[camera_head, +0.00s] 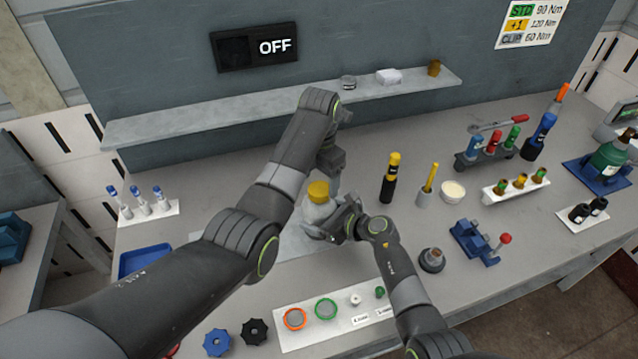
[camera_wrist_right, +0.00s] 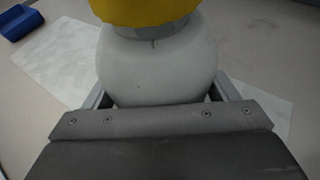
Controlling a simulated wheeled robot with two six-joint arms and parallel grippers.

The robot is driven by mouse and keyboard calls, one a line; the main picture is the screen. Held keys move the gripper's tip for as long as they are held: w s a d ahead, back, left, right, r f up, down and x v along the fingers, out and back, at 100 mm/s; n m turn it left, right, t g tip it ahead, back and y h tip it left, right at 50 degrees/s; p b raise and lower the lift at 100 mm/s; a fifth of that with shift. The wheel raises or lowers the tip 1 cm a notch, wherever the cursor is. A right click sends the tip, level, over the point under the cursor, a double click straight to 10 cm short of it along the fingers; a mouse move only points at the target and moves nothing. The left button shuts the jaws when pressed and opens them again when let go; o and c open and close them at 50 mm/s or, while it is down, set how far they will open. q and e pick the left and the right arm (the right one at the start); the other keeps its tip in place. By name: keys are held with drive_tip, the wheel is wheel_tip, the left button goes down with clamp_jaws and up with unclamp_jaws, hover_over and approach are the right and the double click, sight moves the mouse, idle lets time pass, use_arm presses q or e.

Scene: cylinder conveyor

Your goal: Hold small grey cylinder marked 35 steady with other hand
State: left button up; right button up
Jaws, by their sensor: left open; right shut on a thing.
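The small grey cylinder (camera_head: 317,212) has a rounded light grey body and a yellow top (camera_head: 318,190). It stands upright on the bench, near the middle of the head view. My right gripper (camera_head: 338,222) is shut on its body from the right. In the right wrist view the grey body (camera_wrist_right: 155,70) sits between the fingers of my right gripper (camera_wrist_right: 160,92), with the yellow top (camera_wrist_right: 145,9) cut off by the upper edge. No number 35 is readable. My left gripper (camera_head: 331,178) is open, pointing down just behind the cylinder; its fingertips are partly hidden.
A black and yellow tool (camera_head: 389,178) and a holder with a yellow stick (camera_head: 427,186) stand to the right. A white board with rings (camera_head: 338,318) lies in front. A blue tray (camera_head: 145,262) is at left. A shelf (camera_head: 230,112) runs behind my left arm.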

use_arm(q)
wheel_tip(320, 180, up, 2)
drive_tip(key=shift+c, duration=0.4)
drive_tip(key=m, duration=0.3)
drive_tip(key=shift+r, duration=0.15)
drive_tip(key=m, duration=0.5)
drive_tip(key=shift+r, duration=0.25)
drive_tip(key=m, duration=0.5)
drive_tip(key=shift+r, duration=0.2)
drive_tip(key=m, duration=0.4)
drive_tip(key=shift+r+m, duration=0.25)
drive_tip(key=shift+m, duration=0.15)
drive_tip(key=m, duration=0.4)
drive_tip(key=shift+r+m, duration=0.2)
drive_tip(key=shift+m, duration=0.1)
drive_tip(key=m, duration=0.4)
drive_tip(key=shift+r+m, duration=0.25)
drive_tip(key=shift+m, duration=0.15)
drive_tip(key=m, duration=0.4)
drive_tip(key=shift+r+m, duration=0.2)
drive_tip(key=shift+m, duration=0.2)
drive_tip(key=m, duration=0.4)
drive_tip(key=shift+r, duration=0.2)
drive_tip(key=shift+f+m, duration=0.2)
drive_tip(key=shift+m, duration=0.2)
hover_over(319, 210)
drive_tip(key=w, duration=0.3)
wheel_tip(319, 210, down, 8)
drive_tip(key=shift+w+r, duration=0.15)
drive_tip(key=shift+r, duration=0.05)
